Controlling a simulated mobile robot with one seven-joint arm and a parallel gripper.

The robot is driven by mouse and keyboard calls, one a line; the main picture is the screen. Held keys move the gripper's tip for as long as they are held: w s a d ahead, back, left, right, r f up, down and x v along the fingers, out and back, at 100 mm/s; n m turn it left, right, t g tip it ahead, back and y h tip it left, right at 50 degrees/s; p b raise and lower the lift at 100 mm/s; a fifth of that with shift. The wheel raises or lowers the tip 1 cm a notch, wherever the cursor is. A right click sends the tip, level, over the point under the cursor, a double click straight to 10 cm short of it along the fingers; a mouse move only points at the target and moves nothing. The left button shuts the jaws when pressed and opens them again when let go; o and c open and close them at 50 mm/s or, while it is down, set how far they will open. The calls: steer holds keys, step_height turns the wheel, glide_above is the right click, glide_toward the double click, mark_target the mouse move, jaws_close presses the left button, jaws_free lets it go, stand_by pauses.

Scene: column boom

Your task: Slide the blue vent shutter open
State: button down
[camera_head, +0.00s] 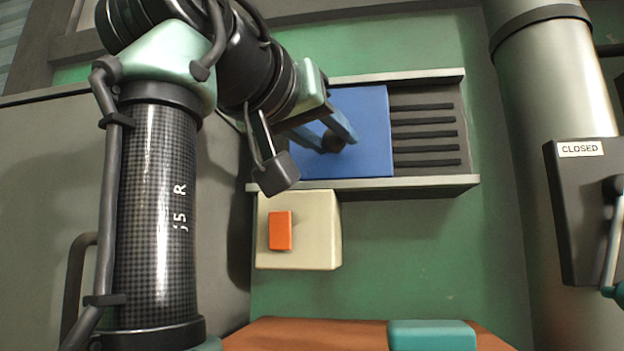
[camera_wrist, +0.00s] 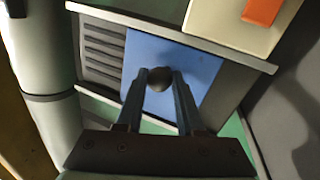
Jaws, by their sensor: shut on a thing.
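The blue vent shutter (camera_head: 368,108) is a flat panel between two pale horizontal rails on the green wall. To its right in the head view, dark vent slots (camera_head: 425,134) are uncovered. A dark round knob (camera_head: 333,142) sticks out from the shutter. My gripper (camera_head: 338,140) is shut on the knob, with one finger on each side of it. In the wrist view, the shutter (camera_wrist: 195,66) lies behind the fingers, and the knob (camera_wrist: 159,79) sits between the fingertips (camera_wrist: 160,80). My arm hides the shutter's left part in the head view.
A cream box with an orange rocker switch (camera_head: 280,230) is just below the lower rail (camera_head: 400,186). A large pipe (camera_head: 545,90) stands at right, with a lever box labelled CLOSED (camera_head: 580,150). An orange-brown surface with a teal block (camera_head: 432,335) is at the bottom.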

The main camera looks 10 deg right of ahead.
steer(key=a, duration=0.3)
steer(key=shift+w+r, duration=0.1)
steer(key=shift+w, duration=0.3)
steer(key=c, duration=0.5)
jaws_free()
steer(key=shift+d, duration=0.1)
steer(key=shift+c, duration=0.2)
steer(key=b+v, duration=0.4)
steer(key=v, duration=0.9)
